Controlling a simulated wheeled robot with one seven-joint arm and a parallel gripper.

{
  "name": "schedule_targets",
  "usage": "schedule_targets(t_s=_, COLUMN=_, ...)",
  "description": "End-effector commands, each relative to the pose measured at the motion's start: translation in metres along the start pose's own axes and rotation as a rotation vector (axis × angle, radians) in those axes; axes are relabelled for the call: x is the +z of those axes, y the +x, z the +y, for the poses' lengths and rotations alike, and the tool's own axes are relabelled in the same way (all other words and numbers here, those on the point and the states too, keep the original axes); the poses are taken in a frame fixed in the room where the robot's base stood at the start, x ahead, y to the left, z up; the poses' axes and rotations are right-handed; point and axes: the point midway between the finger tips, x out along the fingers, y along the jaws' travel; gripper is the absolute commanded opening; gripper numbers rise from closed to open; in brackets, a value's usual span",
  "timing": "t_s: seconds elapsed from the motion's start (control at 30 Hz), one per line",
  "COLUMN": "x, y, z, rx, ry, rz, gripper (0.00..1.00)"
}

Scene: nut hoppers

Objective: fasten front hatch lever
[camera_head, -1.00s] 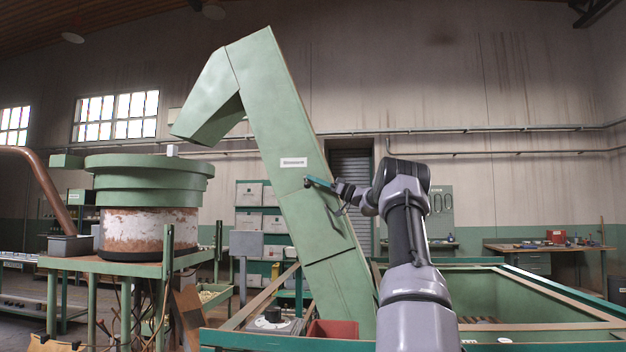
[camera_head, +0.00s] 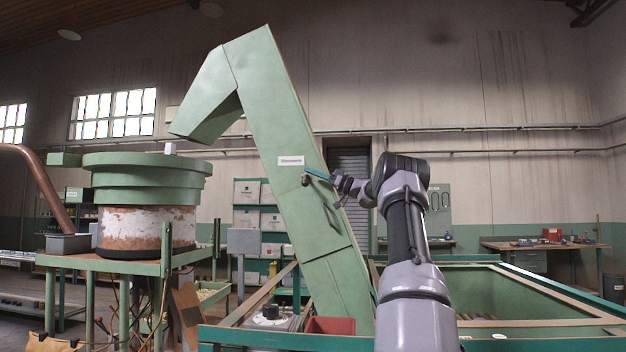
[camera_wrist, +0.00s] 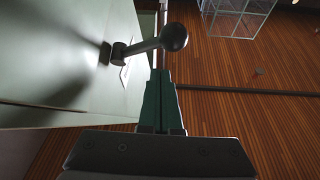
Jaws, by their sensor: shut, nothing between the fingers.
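The hatch lever, a dark arm with a round ball knob (camera_wrist: 172,37), stands out from the pale green panel in the wrist view. Its pivot end (camera_wrist: 118,53) meets the panel and it points to the right there. In the head view a small dark part of the lever (camera_head: 305,181) shows on the sloping green chute (camera_head: 285,110), just below my fingertips. My gripper (camera_head: 309,171) is shut and empty beside the chute. In the wrist view its green fingers (camera_wrist: 161,85) lie together, with the knob just beyond their tips. I cannot tell whether they touch it.
A bar handle (camera_head: 331,215) sits lower on the chute, below a white label (camera_head: 291,160). A large open green hopper (camera_head: 530,292) lies to the right of my arm. A round feeder bowl (camera_head: 147,180) stands on a table at left. A red bin (camera_head: 330,326) sits at the chute's foot.

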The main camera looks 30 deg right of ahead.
Motion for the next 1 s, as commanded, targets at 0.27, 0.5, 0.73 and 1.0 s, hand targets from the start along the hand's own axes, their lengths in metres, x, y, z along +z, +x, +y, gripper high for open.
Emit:
schedule_targets(t_s=0.27, x=-0.015, y=-0.042, z=0.017, rx=-0.001, ry=0.001, rz=0.003, gripper=0.0)
schedule_targets(t_s=0.5, x=-0.019, y=-0.076, z=0.032, rx=-0.002, ry=-0.001, rz=0.003, gripper=0.0)
schedule_targets(t_s=0.73, x=-0.02, y=-0.084, z=0.035, rx=-0.005, ry=0.0, rz=0.002, gripper=0.0)
schedule_targets(t_s=1.0, x=-0.02, y=-0.084, z=0.035, rx=-0.004, ry=0.0, rz=0.002, gripper=0.0)
